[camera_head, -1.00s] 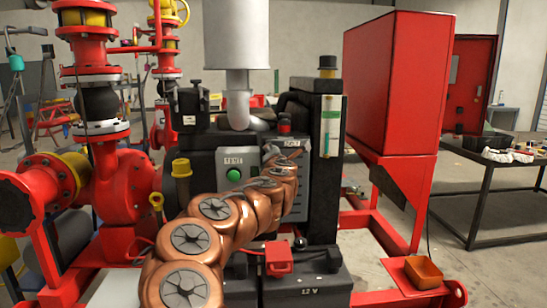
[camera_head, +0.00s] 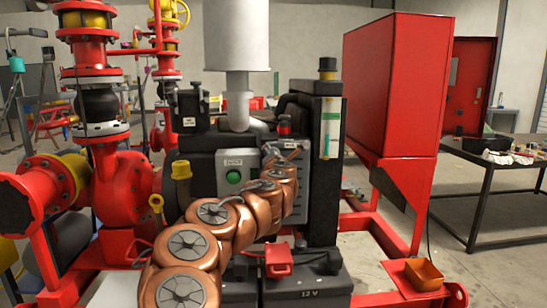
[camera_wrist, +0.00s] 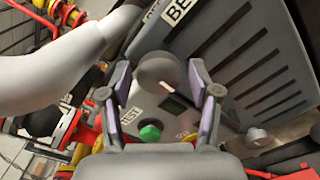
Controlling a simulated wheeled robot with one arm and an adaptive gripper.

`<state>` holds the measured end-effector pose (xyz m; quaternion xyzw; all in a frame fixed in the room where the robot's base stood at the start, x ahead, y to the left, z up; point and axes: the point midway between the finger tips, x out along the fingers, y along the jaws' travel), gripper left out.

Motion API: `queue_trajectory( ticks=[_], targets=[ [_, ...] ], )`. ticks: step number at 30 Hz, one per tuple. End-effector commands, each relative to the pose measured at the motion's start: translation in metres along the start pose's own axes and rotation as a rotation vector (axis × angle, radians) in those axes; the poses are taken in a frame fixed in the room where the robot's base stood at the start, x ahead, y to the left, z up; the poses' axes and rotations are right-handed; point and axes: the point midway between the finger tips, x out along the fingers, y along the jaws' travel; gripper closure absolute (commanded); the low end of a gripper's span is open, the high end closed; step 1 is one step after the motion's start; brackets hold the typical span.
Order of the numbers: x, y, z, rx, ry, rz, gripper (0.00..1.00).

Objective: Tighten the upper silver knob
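A round grey knob (camera_wrist: 158,72), with a pale mark at its edge, is between the fingertips of my gripper (camera_wrist: 159,75) in the wrist view. My gripper is open, with one finger on each side of the knob; a gap shows on both sides. A second, smaller silver-grey knob (camera_wrist: 257,138) is at the lower right of the wrist view. A green button (camera_wrist: 150,132) sits on the grey panel near the word TEST; it also shows in the head view (camera_head: 233,177). In the head view my copper arm hides the gripper and both knobs.
A slotted dark guard (camera_wrist: 250,55) stands close on the right in the wrist view, and a pale pipe (camera_wrist: 75,70) bends on the left. In the head view, red piping (camera_head: 122,185), a 12 V battery (camera_head: 312,282) and a red cabinet (camera_head: 395,85) surround the arm.

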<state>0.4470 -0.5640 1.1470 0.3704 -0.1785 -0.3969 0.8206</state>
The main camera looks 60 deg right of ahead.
Motion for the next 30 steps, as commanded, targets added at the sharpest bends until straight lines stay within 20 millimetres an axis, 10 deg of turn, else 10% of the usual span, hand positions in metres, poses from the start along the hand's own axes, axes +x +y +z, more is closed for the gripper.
queue_trajectory(
  ticks=[14,30],
  targets=[
    [-0.004,0.001,0.000,0.000,0.000,0.001,0.29],
    [-0.060,0.001,0.001,0.000,-0.002,0.000,0.29]
  ],
)
